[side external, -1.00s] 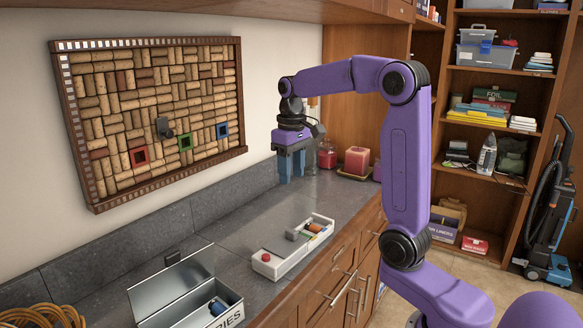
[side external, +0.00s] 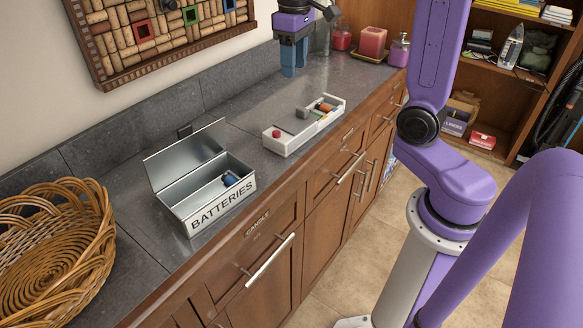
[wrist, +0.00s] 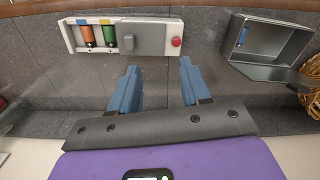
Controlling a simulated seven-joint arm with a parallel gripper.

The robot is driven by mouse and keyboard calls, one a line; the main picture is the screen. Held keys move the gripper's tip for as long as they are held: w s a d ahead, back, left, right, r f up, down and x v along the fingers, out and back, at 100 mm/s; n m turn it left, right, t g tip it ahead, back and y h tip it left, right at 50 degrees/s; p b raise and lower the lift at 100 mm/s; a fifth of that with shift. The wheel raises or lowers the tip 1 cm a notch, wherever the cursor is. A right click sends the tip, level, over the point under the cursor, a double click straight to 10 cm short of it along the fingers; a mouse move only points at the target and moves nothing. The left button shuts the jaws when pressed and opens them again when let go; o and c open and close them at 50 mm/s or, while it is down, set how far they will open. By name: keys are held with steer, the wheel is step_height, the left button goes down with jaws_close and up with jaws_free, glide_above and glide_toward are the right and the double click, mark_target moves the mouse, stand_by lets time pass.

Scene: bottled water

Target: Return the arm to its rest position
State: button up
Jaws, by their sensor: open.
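My gripper (side external: 293,66) is empty and raised above the counter, beyond the white battery holder in the side external view. In the wrist view its two blue fingers (wrist: 158,76) are spread apart with only the grey counter between them. The white holder (side external: 283,146) has a red button, a grey block and orange and green batteries; it also shows in the wrist view (wrist: 176,25). The metal BATTERIES box (side external: 211,214) is open, with a dark blue battery (side external: 230,178) inside; the box shows at upper right in the wrist view (wrist: 262,70).
A wicker basket (side external: 97,262) stands at the counter's left. A cork board (side external: 150,60) hangs on the wall. A red candle (side external: 373,42) and jars stand at the counter's far end.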

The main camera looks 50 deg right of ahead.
steer(key=s+a+f+n, duration=0.3)
steer(key=s, duration=0.5)
steer(key=s+a+f+n, duration=0.3)
steer(key=s+a+n, duration=0.1)
steer(key=s, duration=0.4)
steer(key=s+a+f+n, duration=0.3)
steer(key=s, duration=0.5)
steer(key=shift+s+a+n, duration=0.15)
steer(key=shift+s+n, duration=0.1)
steer(key=shift+n, duration=0.05)
